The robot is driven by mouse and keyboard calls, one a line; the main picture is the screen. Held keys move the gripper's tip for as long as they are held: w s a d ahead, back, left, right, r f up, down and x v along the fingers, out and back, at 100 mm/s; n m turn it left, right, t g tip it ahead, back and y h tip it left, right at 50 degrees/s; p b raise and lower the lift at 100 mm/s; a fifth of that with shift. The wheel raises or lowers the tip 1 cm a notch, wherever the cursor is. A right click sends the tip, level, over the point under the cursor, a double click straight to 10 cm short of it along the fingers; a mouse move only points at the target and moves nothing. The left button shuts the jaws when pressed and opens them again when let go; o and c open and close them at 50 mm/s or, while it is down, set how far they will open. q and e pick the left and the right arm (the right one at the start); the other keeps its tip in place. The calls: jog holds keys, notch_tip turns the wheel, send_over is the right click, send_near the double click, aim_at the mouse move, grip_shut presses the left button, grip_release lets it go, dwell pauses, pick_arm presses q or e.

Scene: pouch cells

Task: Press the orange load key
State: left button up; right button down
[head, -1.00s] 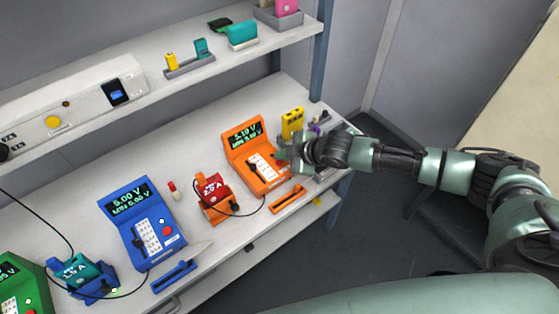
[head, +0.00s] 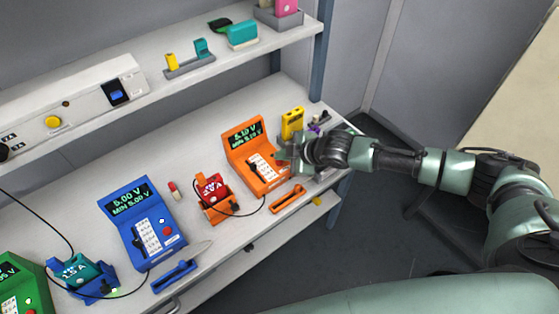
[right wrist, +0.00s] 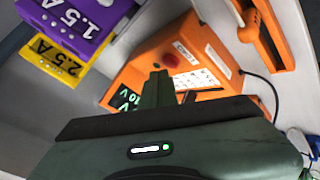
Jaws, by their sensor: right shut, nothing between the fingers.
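The orange load unit (head: 238,152) stands on the bench with a lit green display and a white keypad (head: 265,168). It also shows in the right wrist view (right wrist: 148,62), where a round red key (right wrist: 171,60) sits beside the keypad. In the head view that key is hidden by my right gripper (head: 284,162). My right gripper is shut and empty, at the right side of the orange unit's keypad. In the right wrist view its fingers (right wrist: 156,88) overlap the unit's face close to the keypad; I cannot tell whether they touch it. My left gripper is not in view.
A red block in an orange cradle (head: 216,212) stands left of the orange unit, with a cable. A yellow block (head: 292,122) stands behind. A purple block (right wrist: 82,20) is near the gripper. A blue unit (head: 128,205) stands farther left. A shelf overhangs the bench.

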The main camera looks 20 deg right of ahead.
aim_at(282, 164)
jog(key=shift+f, duration=0.15)
jog(key=shift+f, duration=0.4)
dwell(0.5)
jog(key=shift+r+p, duration=0.55)
jog(key=shift+p, duration=0.1)
notch_tip(282, 164, up, 6)
jog(key=p, duration=0.5)
jog(key=shift+p, duration=0.35)
